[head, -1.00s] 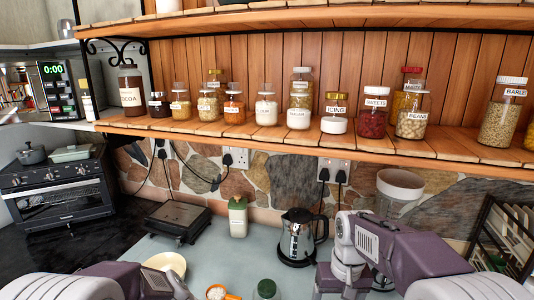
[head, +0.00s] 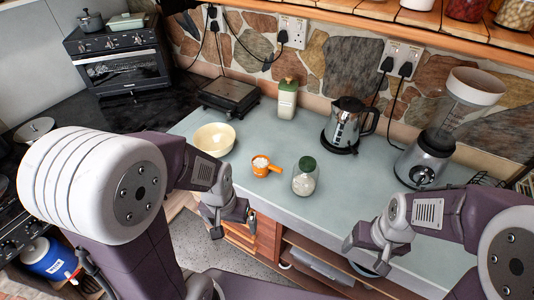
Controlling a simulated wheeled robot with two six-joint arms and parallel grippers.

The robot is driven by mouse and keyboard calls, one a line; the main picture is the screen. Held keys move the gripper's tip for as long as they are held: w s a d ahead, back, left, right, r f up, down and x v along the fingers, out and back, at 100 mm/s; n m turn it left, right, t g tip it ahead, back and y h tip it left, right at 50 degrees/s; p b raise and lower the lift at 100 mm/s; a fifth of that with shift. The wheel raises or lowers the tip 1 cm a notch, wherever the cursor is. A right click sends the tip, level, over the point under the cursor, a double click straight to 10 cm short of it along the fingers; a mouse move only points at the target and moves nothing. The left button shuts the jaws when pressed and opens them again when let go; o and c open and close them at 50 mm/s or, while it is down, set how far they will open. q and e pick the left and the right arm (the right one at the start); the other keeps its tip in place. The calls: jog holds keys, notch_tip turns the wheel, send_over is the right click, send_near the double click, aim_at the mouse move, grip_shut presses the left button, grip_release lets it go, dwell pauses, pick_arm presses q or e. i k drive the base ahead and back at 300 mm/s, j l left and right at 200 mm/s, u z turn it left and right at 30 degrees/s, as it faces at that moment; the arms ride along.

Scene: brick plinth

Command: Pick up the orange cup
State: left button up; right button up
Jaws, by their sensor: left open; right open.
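The orange cup (head: 261,167) stands on the pale counter in the head view. It has a handle pointing right and white contents. A cream bowl (head: 214,138) is to its left and a glass jar with a green lid (head: 305,176) to its right. My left gripper (head: 232,217) is open and empty, in front of the counter's front edge, nearer to me and left of the cup. My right gripper (head: 366,247) is to the right, near the counter's front edge, well apart from the cup; its fingers are hard to make out.
Behind the cup stand a green-white bottle (head: 287,98), a silver kettle (head: 346,124) and a dark flat appliance (head: 230,91). A blender (head: 428,158) stands at the right. The counter (head: 330,212) has free room around the cup. A wooden shelf (head: 370,15) overhangs the back.

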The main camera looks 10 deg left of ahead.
aim_at(261, 165)
jog(key=j+z, duration=0.85)
jog(key=k+j+z, duration=0.1)
jog(key=j+z, duration=0.15)
jog(key=z, duration=0.15)
jog(key=k+j+z, duration=0.1)
jog(key=j+z, duration=0.3)
